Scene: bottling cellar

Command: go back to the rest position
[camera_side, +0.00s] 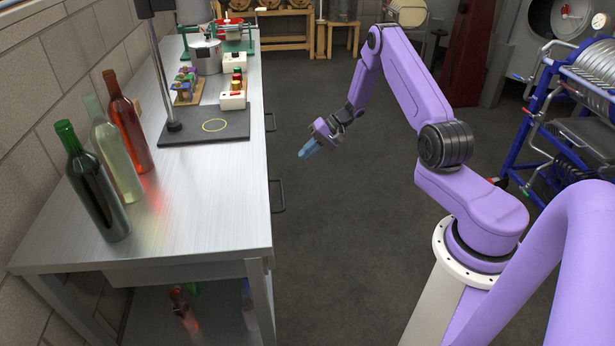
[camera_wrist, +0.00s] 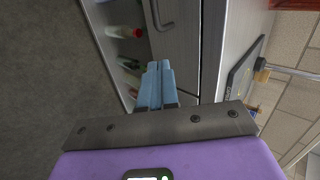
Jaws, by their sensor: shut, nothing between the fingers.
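My gripper (camera_side: 308,150) has blue fingers and hangs in free air to the right of the steel bench (camera_side: 225,215) in the side view. The fingers point down and to the left, apart from the bench edge. In the wrist view my gripper (camera_wrist: 160,68) is shut, with its two blue fingers side by side and nothing between them. Beyond the fingertips, the wrist view shows the bench's front with a drawer handle (camera_wrist: 160,18) and a lower shelf with bottles.
Three bottles, dark green (camera_side: 97,190), clear (camera_side: 118,160) and red (camera_side: 128,125), stand on the bench. A black stand base (camera_side: 205,125) with a yellow ring lies farther back. A blue rack (camera_side: 530,120) stands at right. The floor (camera_side: 335,250) between is clear.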

